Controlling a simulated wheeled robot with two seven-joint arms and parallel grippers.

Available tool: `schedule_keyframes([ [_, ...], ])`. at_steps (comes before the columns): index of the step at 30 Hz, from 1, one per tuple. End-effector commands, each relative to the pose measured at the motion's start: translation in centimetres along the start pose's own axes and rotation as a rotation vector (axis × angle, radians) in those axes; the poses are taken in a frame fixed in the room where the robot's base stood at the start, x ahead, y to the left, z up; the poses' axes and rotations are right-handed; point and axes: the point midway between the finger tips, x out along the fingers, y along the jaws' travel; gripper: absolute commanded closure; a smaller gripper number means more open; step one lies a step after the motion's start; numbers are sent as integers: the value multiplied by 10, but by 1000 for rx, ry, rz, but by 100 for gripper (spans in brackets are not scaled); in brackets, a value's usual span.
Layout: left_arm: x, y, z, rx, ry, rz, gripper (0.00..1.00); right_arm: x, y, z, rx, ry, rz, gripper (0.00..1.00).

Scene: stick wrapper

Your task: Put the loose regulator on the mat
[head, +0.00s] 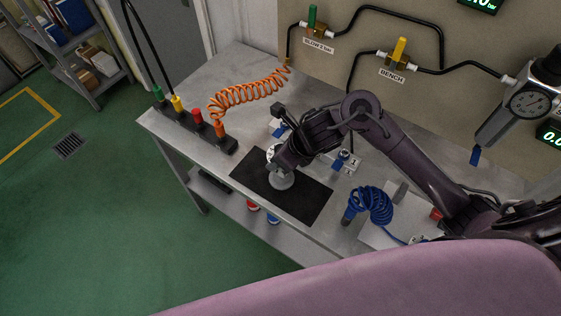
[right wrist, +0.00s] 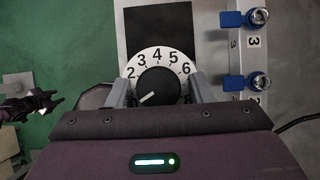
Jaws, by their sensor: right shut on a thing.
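The loose regulator, a white numbered dial plate (right wrist: 132,68) with a black knob, sits between the fingers of my right gripper (right wrist: 158,92). In the head view the regulator (head: 282,181) shows as a pale disc below my right gripper (head: 277,163), over the black mat (head: 315,200). The mat (right wrist: 150,25) also shows beyond the dial in the right wrist view. I cannot tell whether the regulator touches the mat. A dark jaw-like part at the left of the right wrist view looks like my left gripper (right wrist: 30,106); its opening is unclear.
White blocks with blue-handled fittings (right wrist: 240,50) stand beside the mat. A blue coiled hose (head: 372,205) lies to its right. An orange coiled hose (head: 250,93) and a strip of coloured connectors (head: 197,115) are at the left. A mounted regulator with gauge (head: 529,102) is on the panel.

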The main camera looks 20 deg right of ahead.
Motion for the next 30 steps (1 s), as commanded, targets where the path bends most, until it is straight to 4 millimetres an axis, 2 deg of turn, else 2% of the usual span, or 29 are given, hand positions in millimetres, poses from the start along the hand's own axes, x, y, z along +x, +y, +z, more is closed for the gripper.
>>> schedule_keyframes([
  [1,2,1,7,0,-9,1,62,9,1,-5,4,2,4,90],
  [5,4,2,13,-1,-19,2,62,22,1,-12,3,-1,2,90],
  [12,4,1,11,-2,-17,1,62,24,0,-13,0,-1,0,90],
  [13,4,1,11,-2,-16,0,62,25,0,-14,0,2,1,52],
  [18,4,0,6,-2,-9,0,62,24,0,-14,0,2,1,31],
  [26,4,-1,2,-2,-3,-1,62,24,0,-14,0,0,1,31],
  [30,4,0,2,-2,-4,-1,62,14,-1,-13,-2,-2,-1,31],
])
